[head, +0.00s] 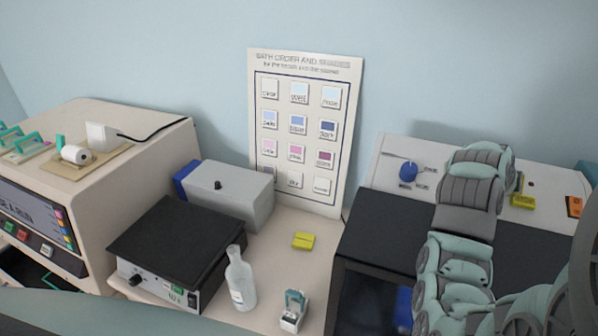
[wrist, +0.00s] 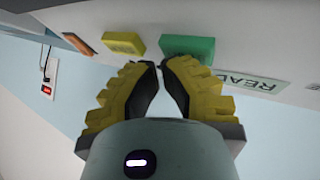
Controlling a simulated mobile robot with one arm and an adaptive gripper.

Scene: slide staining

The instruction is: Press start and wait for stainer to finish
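A cream machine (head: 150,150) stands at the left with a dark screen (head: 35,212), a green button (head: 10,228) and a red button (head: 47,250). At the right is a dark-topped unit with a pale panel (head: 400,150) behind it, bearing a blue knob (head: 408,172). I cannot tell which is the stainer. In the wrist view, my gripper (wrist: 160,65) has its yellow fingers converging, tips nearly together, nothing visible between them. Just beyond the tips is a green block (wrist: 187,47), beside a partly legible "READ" label (wrist: 252,83). Contact is unclear. My arm hides part of the panel in the head view.
A yellow block (wrist: 124,43) and an orange one (wrist: 77,43) sit beside the green block. A black-topped device (head: 170,245), grey box (head: 230,195), white bottle (head: 240,282) and small teal-topped holder (head: 293,308) stand on the bench. A chart (head: 305,130) leans on the wall.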

